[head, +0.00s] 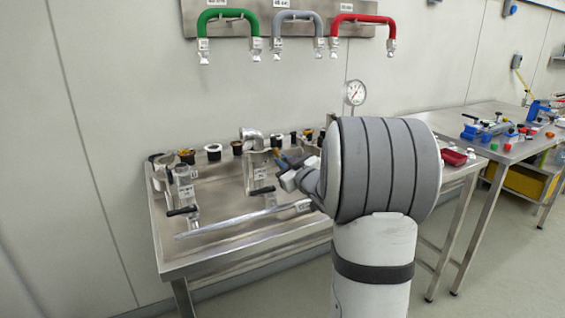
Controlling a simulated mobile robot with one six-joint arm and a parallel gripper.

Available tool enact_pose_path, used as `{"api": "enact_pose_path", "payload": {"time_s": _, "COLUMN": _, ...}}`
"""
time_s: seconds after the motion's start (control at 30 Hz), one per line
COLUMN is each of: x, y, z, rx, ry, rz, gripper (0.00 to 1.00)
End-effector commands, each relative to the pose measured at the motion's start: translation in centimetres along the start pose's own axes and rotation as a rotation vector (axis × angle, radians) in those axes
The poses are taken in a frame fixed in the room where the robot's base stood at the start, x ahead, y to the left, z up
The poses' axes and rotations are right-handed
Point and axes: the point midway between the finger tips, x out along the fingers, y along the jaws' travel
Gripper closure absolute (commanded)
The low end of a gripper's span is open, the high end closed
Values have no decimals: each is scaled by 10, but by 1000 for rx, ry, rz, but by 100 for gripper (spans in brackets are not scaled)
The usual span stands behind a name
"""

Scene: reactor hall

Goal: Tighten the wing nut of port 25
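My gripper (281,164) is at the steel bench, in front of the middle pipe fitting and to its right. It is small and partly hidden by my arm, so its opening and whether it touches the fitting cannot be made out. The middle fitting (254,172) is a steel upright with an elbow on top, a label and a black lever. A similar labelled fitting (183,183) with a black lever stands at the left. The label numbers are too small to read, so I cannot tell which is port 25. No wing nut can be made out.
A long metal bar (232,220) crosses the front of the bench (222,245). Several black, white and amber caps stand along the back. Green (228,14), grey (298,15) and red (362,19) hoses hang on the wall. A gauge (355,92) rises behind my arm. Another table (487,150) stands right.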

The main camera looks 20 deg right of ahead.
Motion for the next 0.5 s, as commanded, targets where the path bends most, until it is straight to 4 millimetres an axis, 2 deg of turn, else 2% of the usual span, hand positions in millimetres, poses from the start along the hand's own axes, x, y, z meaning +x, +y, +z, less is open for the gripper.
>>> {"api": "enact_pose_path", "payload": {"time_s": 0.03, "x": 0, "y": 0, "z": 0, "rx": 0, "ry": 1, "rz": 0, "gripper": 84}}
{"api": "enact_pose_path", "payload": {"time_s": 0.2, "x": 0, "y": 0, "z": -1, "rx": -1, "ry": 2, "rz": 0, "gripper": 72}}
{"api": "enact_pose_path", "payload": {"time_s": 0.5, "x": -6, "y": 0, "z": -2, "rx": -2, "ry": 3, "rz": 1, "gripper": 72}}
